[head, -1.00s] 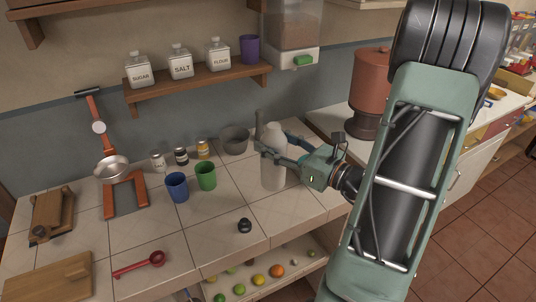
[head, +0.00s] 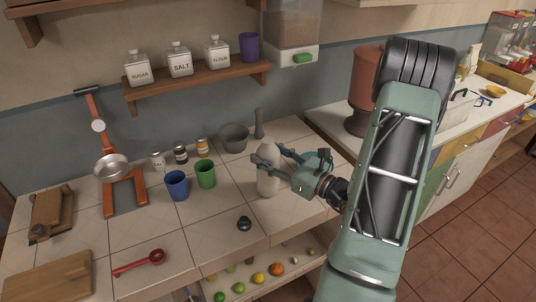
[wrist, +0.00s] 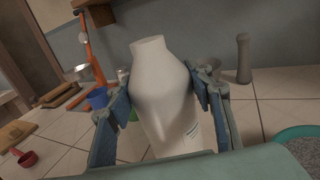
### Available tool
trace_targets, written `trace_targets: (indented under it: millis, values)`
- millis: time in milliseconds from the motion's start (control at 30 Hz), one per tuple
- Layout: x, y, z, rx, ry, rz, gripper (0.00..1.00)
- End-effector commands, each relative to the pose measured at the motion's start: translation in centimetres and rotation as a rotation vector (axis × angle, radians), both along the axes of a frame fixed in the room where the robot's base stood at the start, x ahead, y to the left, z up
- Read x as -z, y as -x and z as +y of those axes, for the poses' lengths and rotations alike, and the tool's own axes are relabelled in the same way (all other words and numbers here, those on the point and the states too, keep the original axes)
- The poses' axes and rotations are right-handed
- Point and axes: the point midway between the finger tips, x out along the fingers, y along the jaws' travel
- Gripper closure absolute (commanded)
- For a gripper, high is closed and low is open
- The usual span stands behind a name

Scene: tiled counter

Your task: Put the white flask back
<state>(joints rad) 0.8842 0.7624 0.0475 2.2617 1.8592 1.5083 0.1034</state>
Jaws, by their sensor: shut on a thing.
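The white flask (head: 268,175) is upright near the right part of the tiled counter, and no lid shows on its neck. My gripper (head: 270,157) reaches in from the right and is shut on the flask's upper body, one finger on each side. The flask's base is close to the tiles; I cannot tell whether it touches them. In the wrist view the flask (wrist: 165,100) fills the space between the blue-grey fingers, and its base is hidden. A small black stopper-like piece (head: 244,223) lies on the counter in front of the flask.
A grey bowl (head: 235,138) and a grey upright pestle-like piece (head: 259,124) stand behind the flask. Green (head: 205,174) and blue (head: 177,184) cups stand to its left. A wooden shelf (head: 200,85) with jars hangs above. Tiles around the black piece are clear.

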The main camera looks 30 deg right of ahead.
Motion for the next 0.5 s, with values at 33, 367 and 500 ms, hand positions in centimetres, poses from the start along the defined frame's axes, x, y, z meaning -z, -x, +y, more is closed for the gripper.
trace_targets:
  millis: [33, 367, 500]
  values:
    - [-0.15, -0.03, 0.00, -0.001, 0.000, -0.003, 0.89]
    - [0.30, 0.01, 0.01, 0.000, 0.000, 0.000, 0.40]
    - [0.29, 0.01, 0.01, 0.000, 0.000, 0.000, 0.35]
